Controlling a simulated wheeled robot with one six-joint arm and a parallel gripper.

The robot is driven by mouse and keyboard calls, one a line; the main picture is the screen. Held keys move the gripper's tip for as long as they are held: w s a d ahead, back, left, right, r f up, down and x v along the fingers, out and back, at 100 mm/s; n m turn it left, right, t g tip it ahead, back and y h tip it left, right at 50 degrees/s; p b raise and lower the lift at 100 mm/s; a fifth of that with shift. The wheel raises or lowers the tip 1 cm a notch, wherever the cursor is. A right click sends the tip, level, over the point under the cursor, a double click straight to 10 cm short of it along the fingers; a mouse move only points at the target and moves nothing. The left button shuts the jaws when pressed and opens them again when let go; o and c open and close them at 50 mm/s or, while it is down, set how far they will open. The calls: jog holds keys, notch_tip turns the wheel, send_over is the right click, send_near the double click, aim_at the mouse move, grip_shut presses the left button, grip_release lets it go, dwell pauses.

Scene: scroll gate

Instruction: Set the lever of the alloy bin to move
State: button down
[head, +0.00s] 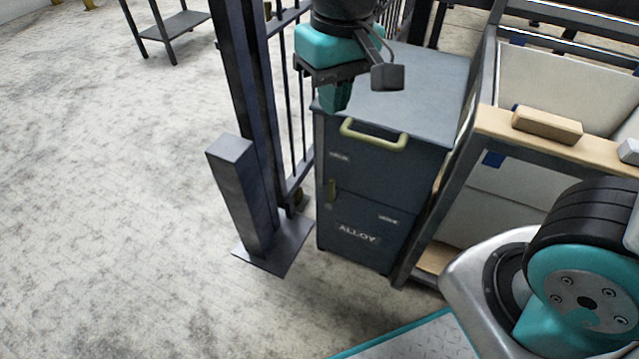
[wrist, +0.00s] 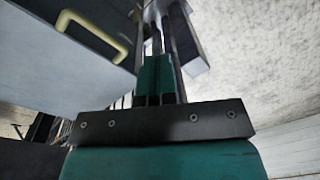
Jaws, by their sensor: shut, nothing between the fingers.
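The alloy bin (head: 362,185) is a dark blue-grey cabinet marked ALLOY low on its front, with a pale yellow handle (head: 374,136) near the top. Its small olive lever (head: 331,190) stands upright at the front's left side. A small label (head: 340,156) above the lever is too blurred to read; another (head: 388,219), lower right, seems to read MOVE. My gripper (head: 335,104) is shut and empty, pointing down by the bin's top left front edge, above the lever and apart from it. The wrist view shows its teal fingers (wrist: 155,75) and the handle (wrist: 92,32); the lever is not discernible there.
A dark gate post (head: 232,180) on a floor plate stands just left of the bin, with a barred gate (head: 296,110) behind. A framed cart (head: 545,130) with a wooden block (head: 547,124) stands close on the right.

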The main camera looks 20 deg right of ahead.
jog(key=w+a+f+m+h+b, duration=0.1)
jog(key=w+a+f+m+h, duration=0.2)
jog(key=w+f, duration=0.5)
jog(key=w+a+f+m+h+b, duration=0.1)
jog(key=w+f+m, duration=0.1)
jog(key=f, duration=0.3)
jog(key=w+a+f+m+h+b, duration=0.1)
jog(key=w+f+m+h, duration=0.1)
jog(key=f+m, duration=0.2)
jog(key=w+a+f+m+g+h, duration=0.1)
jog(key=w+f+m+h, duration=0.1)
jog(key=f+m, duration=0.2)
jog(key=shift+w+a+f+b, duration=0.35)
jog(key=shift+a+f+b, duration=0.05)
jog(key=shift+f, duration=0.55)
jog(key=b, duration=0.6)
send_near(331, 193)
jog(key=shift+w+d+f, duration=0.3)
jog(key=shift+d+f, duration=0.3)
jog(key=shift+f, duration=0.3)
jog(key=shift+w+d+f, duration=0.35)
jog(key=shift+d+f, duration=0.25)
jog(key=shift+f, duration=0.3)
jog(key=shift+w+d+f, duration=0.3)
jog(key=shift+d+f, duration=0.35)
jog(key=shift+f, duration=0.25)
jog(key=shift+s, duration=0.1)
